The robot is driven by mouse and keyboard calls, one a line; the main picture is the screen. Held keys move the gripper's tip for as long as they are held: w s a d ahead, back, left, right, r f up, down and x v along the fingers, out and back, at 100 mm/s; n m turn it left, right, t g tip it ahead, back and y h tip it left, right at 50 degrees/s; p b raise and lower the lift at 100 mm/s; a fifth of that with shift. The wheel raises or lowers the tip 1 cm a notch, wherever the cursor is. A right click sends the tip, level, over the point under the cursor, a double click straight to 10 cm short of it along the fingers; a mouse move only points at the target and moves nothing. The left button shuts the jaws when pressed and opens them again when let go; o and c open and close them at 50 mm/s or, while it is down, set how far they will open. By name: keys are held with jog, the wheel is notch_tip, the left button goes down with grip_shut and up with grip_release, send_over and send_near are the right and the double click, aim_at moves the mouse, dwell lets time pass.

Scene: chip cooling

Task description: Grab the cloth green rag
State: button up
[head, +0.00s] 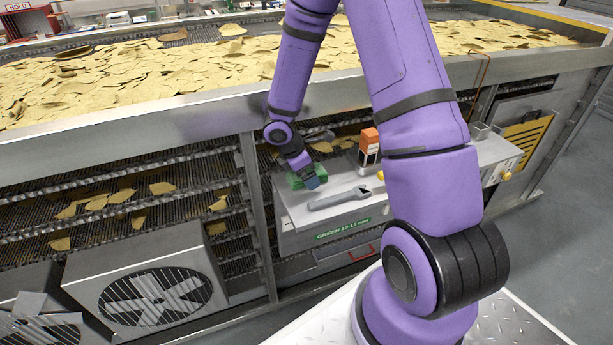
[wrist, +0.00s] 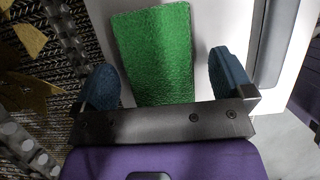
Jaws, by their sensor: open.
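The green cloth rag (wrist: 155,50) lies flat on the light grey top of a metal box, between and ahead of my fingers in the wrist view. In the head view the rag (head: 297,182) shows at the left end of the box top, partly hidden by my gripper. My gripper (wrist: 165,85) is open and empty, with one blue finger on each side of the rag's near part. In the head view my gripper (head: 312,182) is right at the rag. I cannot tell whether the fingers touch it.
A wrench (head: 338,198) lies on the box top (head: 290,212) to the right of the rag. An orange-topped item (head: 369,147) stands behind it. Conveyor racks with chips (head: 110,200) are left of the box. The chip-covered bed's metal rim (head: 190,110) runs above.

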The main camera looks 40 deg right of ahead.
jog(key=c, duration=1)
jog(key=shift+r, duration=0.2)
